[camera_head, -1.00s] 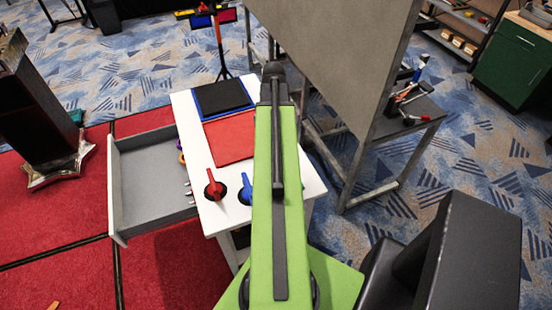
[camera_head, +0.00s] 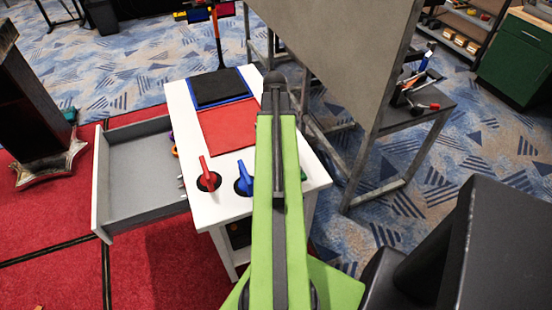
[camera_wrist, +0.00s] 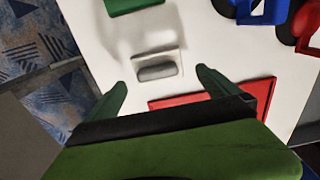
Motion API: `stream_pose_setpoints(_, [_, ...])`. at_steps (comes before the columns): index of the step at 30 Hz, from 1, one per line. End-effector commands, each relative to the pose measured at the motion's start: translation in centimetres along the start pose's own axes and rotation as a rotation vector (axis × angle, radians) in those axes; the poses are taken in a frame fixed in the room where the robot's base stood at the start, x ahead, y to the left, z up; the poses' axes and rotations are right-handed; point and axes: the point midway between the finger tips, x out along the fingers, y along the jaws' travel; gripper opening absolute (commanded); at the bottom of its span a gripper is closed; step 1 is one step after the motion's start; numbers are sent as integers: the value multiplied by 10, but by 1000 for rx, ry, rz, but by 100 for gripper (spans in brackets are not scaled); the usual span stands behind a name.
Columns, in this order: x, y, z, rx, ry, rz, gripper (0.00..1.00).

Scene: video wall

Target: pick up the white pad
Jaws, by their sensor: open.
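In the wrist view a small white pad (camera_wrist: 141,60) lies on the white tabletop (camera_wrist: 100,30), with a grey rounded bar along its near side. My gripper (camera_wrist: 160,76) is open and empty. Its two green fingers stand apart, with the pad between and slightly beyond the fingertips. I cannot tell the height of the fingers above the table. In the head view my green arm covers the gripper and the pad, so neither shows there.
A red panel (camera_head: 228,130) and a black pad (camera_head: 219,86) lie on the table. A red handle (camera_head: 207,176) and a blue handle (camera_head: 244,180) stand near its front. An open drawer (camera_head: 147,170) sticks out left. A grey board (camera_head: 340,55) stands at right.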

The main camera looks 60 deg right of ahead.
Motion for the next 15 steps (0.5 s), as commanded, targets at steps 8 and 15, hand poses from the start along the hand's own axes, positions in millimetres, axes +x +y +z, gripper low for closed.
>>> stream_pose_setpoints(8, [25,2,2,-1,0,0,100])
stream_pose_setpoints(15, [54,3,2,-1,0,0,100])
